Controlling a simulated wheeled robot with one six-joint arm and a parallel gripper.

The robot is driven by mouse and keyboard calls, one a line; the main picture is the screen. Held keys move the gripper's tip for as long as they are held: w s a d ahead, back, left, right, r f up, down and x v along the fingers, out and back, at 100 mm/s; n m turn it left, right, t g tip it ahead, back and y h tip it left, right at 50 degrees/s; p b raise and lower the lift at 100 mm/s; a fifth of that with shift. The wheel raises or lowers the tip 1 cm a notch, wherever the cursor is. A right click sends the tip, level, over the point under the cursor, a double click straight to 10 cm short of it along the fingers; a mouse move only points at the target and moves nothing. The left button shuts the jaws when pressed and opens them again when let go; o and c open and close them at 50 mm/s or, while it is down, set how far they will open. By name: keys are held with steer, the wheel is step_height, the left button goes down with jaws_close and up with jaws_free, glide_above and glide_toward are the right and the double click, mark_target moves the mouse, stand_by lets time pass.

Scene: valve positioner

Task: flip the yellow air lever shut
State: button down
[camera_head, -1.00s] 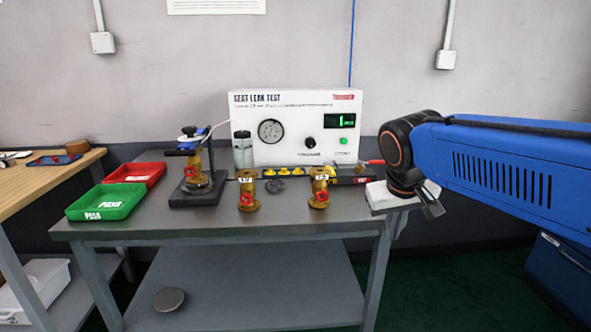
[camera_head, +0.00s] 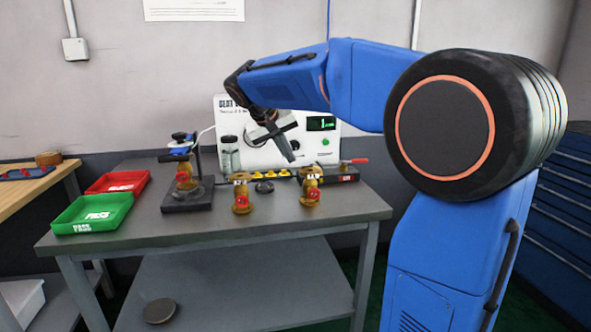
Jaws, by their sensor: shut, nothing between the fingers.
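No yellow lever can be told apart for certain at this size. A low strip with yellow patches (camera_head: 283,173) runs along the back of the bench, in front of the leak test box (camera_head: 228,112). At its right a dark block (camera_head: 343,175) carries a small fitting with a red handle (camera_head: 359,161) pointing right. My gripper (camera_head: 291,156) is shut and empty. It points down and to the right in front of the box, above the strip in the picture, and hides the box's gauge. I cannot tell whether it touches anything.
Two brass valves with red knobs, left (camera_head: 241,196) and right (camera_head: 311,188), stand on the bench (camera_head: 270,218). A clamp stand (camera_head: 188,194) holds another brass valve. Red (camera_head: 117,182) and green (camera_head: 92,214) trays lie left. The front and right of the bench are clear.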

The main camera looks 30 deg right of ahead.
steer(key=w, duration=0.2)
steer(key=shift+w+a+r, duration=0.2)
steer(key=shift+w+r, duration=0.1)
steer(key=shift+r, duration=0.05)
steer(key=shift+f, duration=0.1)
steer(key=x, duration=1)
steer(key=shift+d, duration=0.3)
steer(key=shift+s+d, duration=0.2)
steer(key=shift+d, duration=0.35)
steer(key=shift+s+d, duration=0.25)
steer(key=shift+d, duration=0.3)
steer(key=shift+s+d, duration=0.15)
steer(key=shift+d, duration=0.55)
steer(key=shift+s+d, duration=0.15)
